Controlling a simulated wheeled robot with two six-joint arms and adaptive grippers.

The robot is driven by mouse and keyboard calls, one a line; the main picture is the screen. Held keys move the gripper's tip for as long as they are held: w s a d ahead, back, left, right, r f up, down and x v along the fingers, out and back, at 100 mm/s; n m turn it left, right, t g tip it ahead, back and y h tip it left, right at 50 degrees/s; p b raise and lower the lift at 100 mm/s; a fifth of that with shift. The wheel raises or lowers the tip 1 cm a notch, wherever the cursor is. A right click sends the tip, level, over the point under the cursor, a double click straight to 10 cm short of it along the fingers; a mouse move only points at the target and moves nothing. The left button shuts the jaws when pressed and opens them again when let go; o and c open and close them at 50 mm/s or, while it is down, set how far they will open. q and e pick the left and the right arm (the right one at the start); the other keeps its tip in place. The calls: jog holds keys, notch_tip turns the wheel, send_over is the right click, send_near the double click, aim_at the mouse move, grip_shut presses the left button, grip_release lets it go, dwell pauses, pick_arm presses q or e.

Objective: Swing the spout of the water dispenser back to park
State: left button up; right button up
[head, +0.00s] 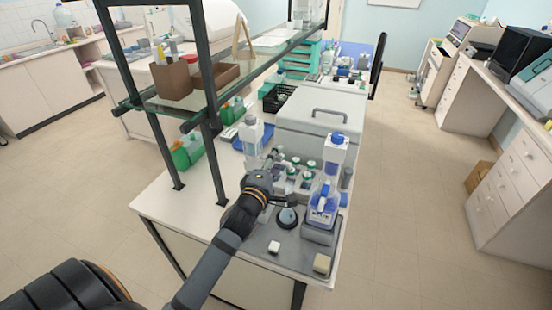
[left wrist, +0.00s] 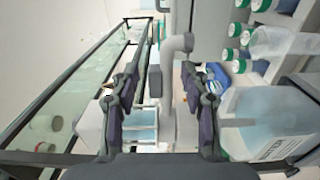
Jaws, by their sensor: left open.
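My left gripper (head: 286,193) reaches over the grey work tray (head: 263,238) in the head view. In the left wrist view its two dark fingers (left wrist: 161,78) are apart. A grey bent tube (left wrist: 176,46), which looks like the dispenser's spout, shows between and beyond the fingers; I cannot tell whether either touches it. A clear bottle with a printed label (left wrist: 275,125) stands at the lower right of that view. In the head view, a pale bottle dispenser (head: 252,140) is behind the gripper, and the gripper partly hides the spout area. My right gripper is not in view.
A blue-labelled bottle (head: 323,205) stands on the tray's right side. Several green-capped bottles (head: 308,167) are behind the gripper. A shelf frame (head: 208,130) rises close on the left. A large grey box (head: 320,120) is behind. A small dark-topped item (head: 288,217) sits near the gripper.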

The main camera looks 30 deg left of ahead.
pick_arm(q)
jog(key=shift+c, duration=0.2)
grip_shut()
dwell(0.3)
